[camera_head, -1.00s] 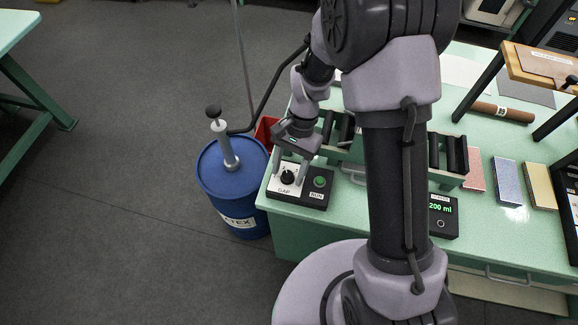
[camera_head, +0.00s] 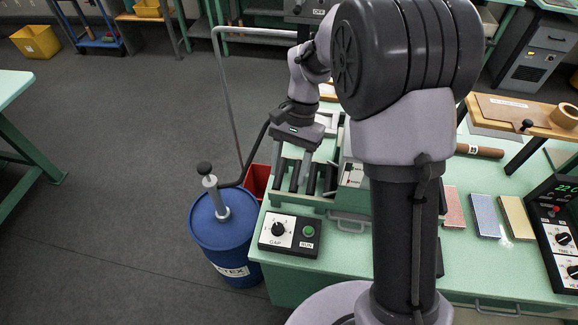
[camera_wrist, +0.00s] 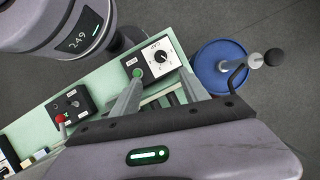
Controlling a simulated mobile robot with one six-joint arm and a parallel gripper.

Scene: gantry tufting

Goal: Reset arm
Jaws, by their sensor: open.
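My gripper (camera_head: 293,178) hangs from my arm above the table's left part, over the green frame with dark rollers (camera_head: 303,170). In the wrist view its two fingers (camera_wrist: 160,73) are spread apart with nothing between them. The black control box (camera_head: 290,246) sits at the table's front left corner, apart from the gripper and nearer the camera. It has a GAP knob (camera_head: 278,229) on a white plate and a green RUN button (camera_head: 308,231). The box also shows in the wrist view (camera_wrist: 148,74) beyond the fingertips. My arm hides part of the table's middle.
A blue drum (camera_head: 226,240) with a pump stands on the floor left of the table, beside a red bin (camera_head: 257,180). Pink, blue and yellow samples (camera_head: 485,215) lie at the right. A raised wooden board (camera_head: 500,112) stands behind them. Floor at left is open.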

